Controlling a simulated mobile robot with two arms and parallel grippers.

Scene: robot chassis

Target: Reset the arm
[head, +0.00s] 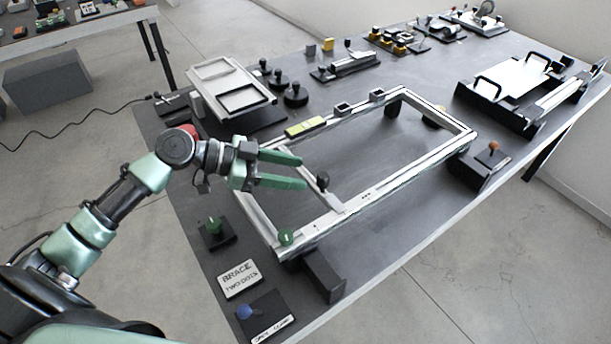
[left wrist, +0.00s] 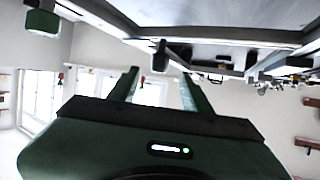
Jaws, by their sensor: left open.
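My left arm (head: 90,222) comes in from the left of the head view, and its green gripper (head: 303,171) is over the left part of the silver rectangular frame (head: 392,190). Its two fingers are apart, with nothing seen between them. A black knob (head: 322,181) on the frame's crossbar stands just beyond the fingertips; I cannot tell whether they touch. In the left wrist view the two green fingers (left wrist: 155,85) are apart, and the dark knob (left wrist: 160,56) shows beyond them. My right gripper is not in view.
The frame lies on a dark table (head: 400,250). A tilted panel stand (head: 205,98) and a black-handled tray (head: 518,80) stand farther back.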

